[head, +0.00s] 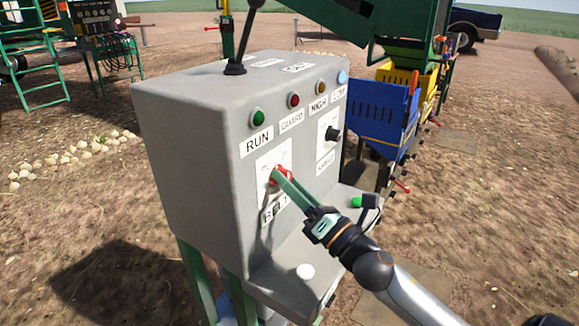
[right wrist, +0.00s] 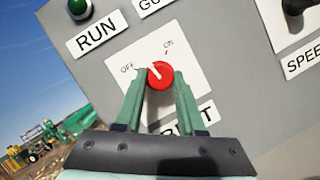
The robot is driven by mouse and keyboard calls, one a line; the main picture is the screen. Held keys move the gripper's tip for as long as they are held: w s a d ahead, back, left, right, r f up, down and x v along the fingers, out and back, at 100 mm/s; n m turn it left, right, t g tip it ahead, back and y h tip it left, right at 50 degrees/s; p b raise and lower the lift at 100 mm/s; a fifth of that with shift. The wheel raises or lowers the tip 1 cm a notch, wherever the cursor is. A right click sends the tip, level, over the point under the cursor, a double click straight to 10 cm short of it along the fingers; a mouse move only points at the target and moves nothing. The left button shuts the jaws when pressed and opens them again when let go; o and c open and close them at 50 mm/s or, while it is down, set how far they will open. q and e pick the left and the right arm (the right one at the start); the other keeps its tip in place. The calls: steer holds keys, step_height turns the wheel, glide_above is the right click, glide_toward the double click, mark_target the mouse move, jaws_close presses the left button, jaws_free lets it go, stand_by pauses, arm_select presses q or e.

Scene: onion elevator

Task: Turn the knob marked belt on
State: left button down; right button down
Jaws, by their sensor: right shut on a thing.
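The red belt knob (head: 284,174) is on a white plate on the front of the grey control box (head: 190,120). In the right wrist view the knob (right wrist: 161,76) has a white mark that seems to point up and left, between the OFF label (right wrist: 127,68) and the ON label (right wrist: 168,43). My right gripper (head: 278,172) is shut on the knob, one green finger on each side. The BELT label (head: 270,212) below is partly covered by the fingers. My left gripper is not in view.
A black speed knob (head: 332,134) sits to the right on the same face. Indicator lamps line the top, including a green one (head: 258,117) above RUN. A lower ledge carries a white button (head: 305,271) and a green button (head: 357,202). A black lever (head: 241,40) stands on top.

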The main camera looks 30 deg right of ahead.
arm_select(q)
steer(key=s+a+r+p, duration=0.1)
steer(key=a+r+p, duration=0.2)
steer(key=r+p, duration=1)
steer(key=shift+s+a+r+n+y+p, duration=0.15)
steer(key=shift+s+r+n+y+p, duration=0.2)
steer(key=shift+p, duration=1.1)
arm_select(e)
steer(key=shift+s+a+r+m+g+h, duration=0.1)
steer(key=shift+m+g+h, duration=0.45)
steer(key=shift+m, duration=1.6)
steer(key=shift+w+a+r+m+g+h, duration=0.15)
steer(key=shift+m+g+h, duration=0.45)
steer(key=shift+m, duration=1.5)
steer(key=shift+s+d+r+m+g+h, duration=0.15)
steer(key=shift+m+g+h, duration=0.4)
steer(key=shift+m, duration=1.6)
steer(key=shift+a+f, duration=0.1)
steer(key=c, duration=0.5)
jaws_free()
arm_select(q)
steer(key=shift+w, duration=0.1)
arm_select(e)
steer(key=shift+s, duration=0.1)
